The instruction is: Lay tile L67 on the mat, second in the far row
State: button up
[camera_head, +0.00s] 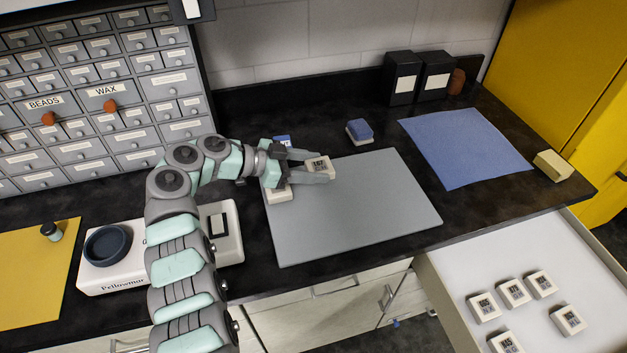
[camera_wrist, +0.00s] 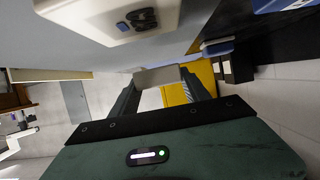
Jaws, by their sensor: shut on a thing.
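My gripper (camera_head: 318,169) is shut on a cream tile with a dark printed label (camera_head: 319,164), over the far left part of the grey mat (camera_head: 350,222). The print is too small to read surely. In the wrist view the held tile (camera_wrist: 158,76) shows between the two fingers. Another cream tile (camera_head: 279,195) is at the mat's far left corner, partly hidden by my gripper. A large cream tile also shows close up in the wrist view (camera_wrist: 105,25). I cannot tell the exact gap between the held tile and the mat.
The open white drawer (camera_head: 455,262) at the lower right holds several labelled tiles. A blue-topped block (camera_head: 359,130) stands behind the mat, and another blue item (camera_head: 283,141) is partly hidden by my arm. A blue cloth (camera_head: 465,147) lies to the right. The mat's middle and right are clear.

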aim_at(313, 186)
jog(key=shift+f+b, duration=0.45)
jog(key=shift+f, duration=1.6)
jog(key=shift+f, duration=0.15)
jog(key=o, duration=1.5)
jog(key=shift+r, duration=0.3)
jog(key=p+v, duration=0.1)
jog(key=v, duration=1.1)
jog(key=shift+f, duration=0.1)
